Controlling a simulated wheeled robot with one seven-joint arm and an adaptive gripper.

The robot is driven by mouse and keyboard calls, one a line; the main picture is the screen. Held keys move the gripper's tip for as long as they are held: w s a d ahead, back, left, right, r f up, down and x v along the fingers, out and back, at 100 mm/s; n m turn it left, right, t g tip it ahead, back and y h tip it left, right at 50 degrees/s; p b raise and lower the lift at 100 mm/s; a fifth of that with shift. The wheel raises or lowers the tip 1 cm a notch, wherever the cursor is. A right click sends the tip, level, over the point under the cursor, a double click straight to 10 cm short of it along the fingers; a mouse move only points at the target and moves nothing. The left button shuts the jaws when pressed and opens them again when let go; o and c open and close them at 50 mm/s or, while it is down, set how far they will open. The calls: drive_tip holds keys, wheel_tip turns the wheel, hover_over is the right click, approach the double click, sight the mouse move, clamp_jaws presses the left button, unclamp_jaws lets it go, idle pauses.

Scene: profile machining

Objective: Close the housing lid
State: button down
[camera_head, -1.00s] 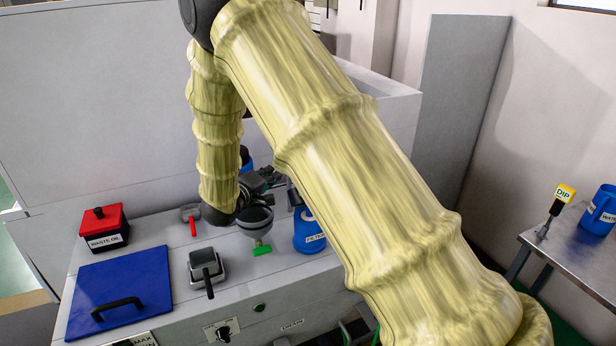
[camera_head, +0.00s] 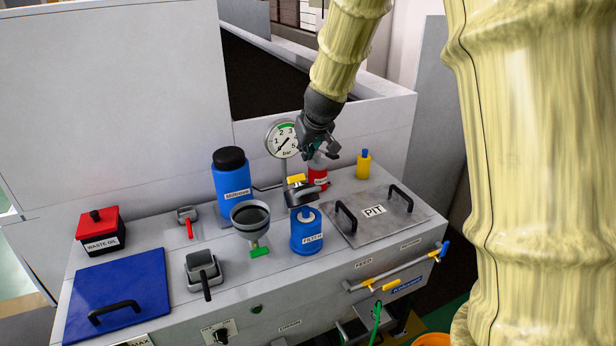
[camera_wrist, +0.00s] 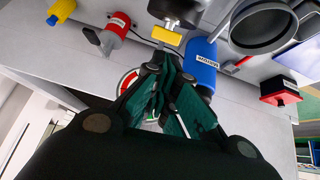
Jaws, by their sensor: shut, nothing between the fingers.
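The blue filter housing (camera_head: 307,233) stands upright on the bench in the head view, labelled FILTER, with a pale round top. A dark lid-like part (camera_head: 301,194) with a yellow block (camera_head: 296,179) is raised above and behind it, apart from its top. The yellow block (camera_wrist: 167,35) also shows in the wrist view, close beyond my fingertips. My gripper (camera_head: 324,155) is shut and empty, up and right of that part, in front of the red bottle (camera_head: 317,170). In the wrist view my shut fingers (camera_wrist: 163,70) seem apart from the block; the exact gap is unclear.
A pressure gauge (camera_head: 284,138) and a tall blue bottle (camera_head: 231,178) stand left of my gripper. A yellow bottle (camera_head: 363,163) and the PIT cover (camera_head: 372,228) with two handles lie right. A funnel (camera_head: 250,216) stands beside the housing.

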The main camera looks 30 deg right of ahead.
drive_tip(key=s, duration=0.1)
drive_tip(key=p, duration=0.3)
hover_over(308, 198)
drive_tip(key=w, duration=0.4)
drive_tip(key=shift+y, duration=0.4)
wheel_tip(308, 198, down, 8)
drive_tip(key=shift+s+d+f, duration=0.1)
drive_tip(key=shift+s, duration=0.05)
drive_tip(key=s, duration=0.3)
drive_tip(key=shift+s+f, duration=0.1)
drive_tip(key=shift+f, duration=0.05)
drive_tip(key=shift+s+a+f+p, duration=0.2)
drive_tip(key=shift+s+p, duration=0.05)
drive_tip(key=shift+p, duration=0.1)
drive_tip(key=shift+f, duration=0.15)
